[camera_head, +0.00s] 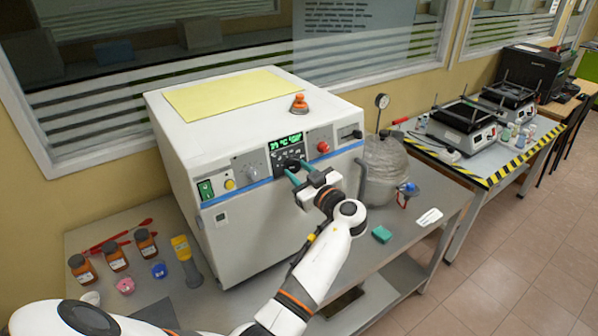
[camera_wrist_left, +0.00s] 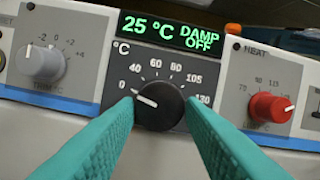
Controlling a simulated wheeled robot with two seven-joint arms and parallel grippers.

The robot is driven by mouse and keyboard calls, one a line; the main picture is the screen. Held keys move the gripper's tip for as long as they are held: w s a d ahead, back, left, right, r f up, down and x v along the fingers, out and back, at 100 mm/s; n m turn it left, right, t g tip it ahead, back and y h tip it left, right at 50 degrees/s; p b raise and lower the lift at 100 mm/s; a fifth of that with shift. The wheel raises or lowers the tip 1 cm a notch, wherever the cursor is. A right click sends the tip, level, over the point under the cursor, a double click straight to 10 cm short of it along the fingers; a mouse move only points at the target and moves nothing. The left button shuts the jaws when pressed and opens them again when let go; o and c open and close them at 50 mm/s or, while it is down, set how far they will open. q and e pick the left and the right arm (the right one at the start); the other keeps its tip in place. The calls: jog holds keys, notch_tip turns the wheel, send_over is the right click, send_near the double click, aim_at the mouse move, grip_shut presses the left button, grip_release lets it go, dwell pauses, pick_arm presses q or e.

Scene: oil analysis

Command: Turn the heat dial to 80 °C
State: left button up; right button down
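The black heat dial (camera_wrist_left: 158,106) sits on a dark panel marked from 0 to 130 °C. Its white pointer line points left, near the 0 mark. The green display (camera_wrist_left: 172,30) above it reads 25 °C, DAMP OFF in the left wrist view. My left gripper (camera_wrist_left: 159,100) has its two teal fingers on either side of the dial, tips close against its edges. I cannot tell if they press on it. In the head view, my left gripper (camera_head: 290,169) reaches the front of the white machine (camera_head: 235,240) just below the display (camera_head: 284,141). My right gripper is out of view.
A grey knob (camera_wrist_left: 40,62) is left of the dial and a red knob (camera_wrist_left: 270,107) right of it. Bottles (camera_head: 115,256) stand at the table's left.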

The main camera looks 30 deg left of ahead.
pick_arm(q)
jog(key=c, duration=0.5)
